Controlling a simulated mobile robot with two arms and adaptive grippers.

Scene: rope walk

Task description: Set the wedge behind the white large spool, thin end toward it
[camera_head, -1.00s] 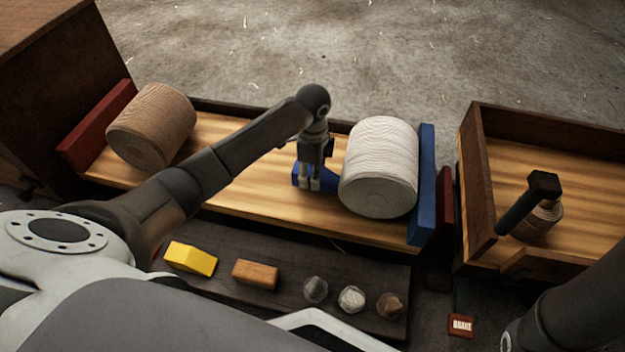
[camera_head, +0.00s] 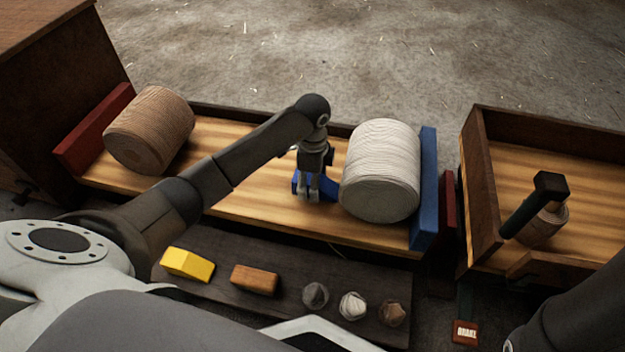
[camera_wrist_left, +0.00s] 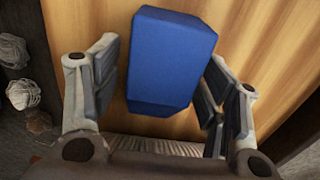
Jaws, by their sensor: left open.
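The white large spool (camera_head: 381,172) lies on its side on the wooden bed, near the blue board at the right end. The blue wedge (camera_head: 329,186) sits on the bed just left of the spool, partly hidden by my left gripper (camera_head: 309,192). In the left wrist view the wedge (camera_wrist_left: 168,58) lies between the two spread fingers of my left gripper (camera_wrist_left: 165,85), with a gap beside each finger. A ridged light strip at the bottom may be the spool. I cannot tell whether wedge and spool touch. My right gripper is out of view.
A tan spool (camera_head: 150,130) lies by the red board at the left end. A yellow block (camera_head: 187,263), a brown block (camera_head: 255,279) and small rope balls (camera_head: 352,306) rest on the front shelf. A dark lever (camera_head: 535,206) stands at the right.

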